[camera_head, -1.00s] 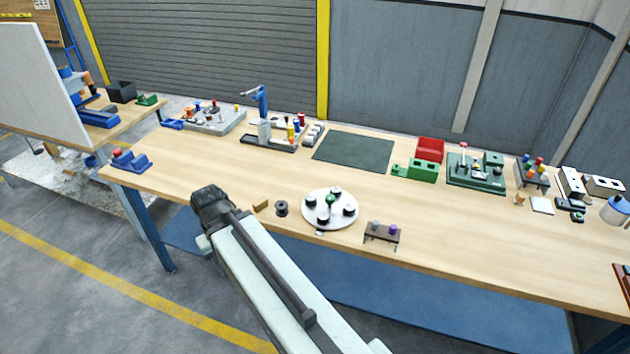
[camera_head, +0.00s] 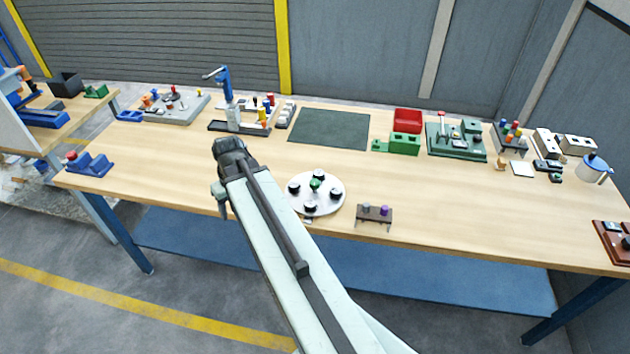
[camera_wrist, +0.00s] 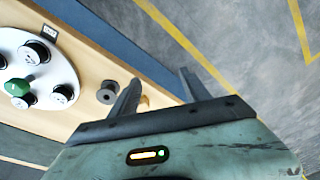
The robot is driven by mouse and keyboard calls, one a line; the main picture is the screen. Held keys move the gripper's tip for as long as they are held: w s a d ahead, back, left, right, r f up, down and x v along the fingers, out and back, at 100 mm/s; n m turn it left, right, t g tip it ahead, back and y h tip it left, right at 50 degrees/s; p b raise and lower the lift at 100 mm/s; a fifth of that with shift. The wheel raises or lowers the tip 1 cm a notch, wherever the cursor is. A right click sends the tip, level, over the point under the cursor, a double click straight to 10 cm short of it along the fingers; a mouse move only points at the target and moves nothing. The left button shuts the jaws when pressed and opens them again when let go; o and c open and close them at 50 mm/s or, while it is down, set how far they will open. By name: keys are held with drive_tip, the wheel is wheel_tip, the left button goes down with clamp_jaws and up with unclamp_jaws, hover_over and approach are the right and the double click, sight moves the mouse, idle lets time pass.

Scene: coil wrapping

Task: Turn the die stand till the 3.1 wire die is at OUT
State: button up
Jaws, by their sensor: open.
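The die stand is a round white turntable (camera_head: 328,203) near the front edge of the bench, with several black dies spaced around it and a green knob (camera_head: 316,184) at its centre. It also shows at the left of the wrist view (camera_wrist: 58,100), cut off by the frame, with the green knob (camera_wrist: 17,87). A small dark label plate (camera_wrist: 50,31) lies beside its rim. Die markings are too small to read. My gripper (camera_wrist: 158,88) is open and empty, to the side of the stand. In the head view my arm hides the bench just left of the stand.
A dark green mat (camera_head: 330,129) lies behind.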

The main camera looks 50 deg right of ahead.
drive_tip(key=s+d+m+t, duration=0.1)
drive_tip(key=s+d, duration=0.2)
drive_tip(key=d, duration=1.4)
drive_tip(key=t+h, duration=0.2)
approach(315, 182)
drive_tip(key=shift+m, duration=0.3)
drive_tip(key=b+x, duration=0.8)
drive_tip(key=x, duration=0.1)
drive_tip(key=shift+r, duration=0.15)
drive_tip(key=shift+g, duration=0.3)
clamp_jaws()
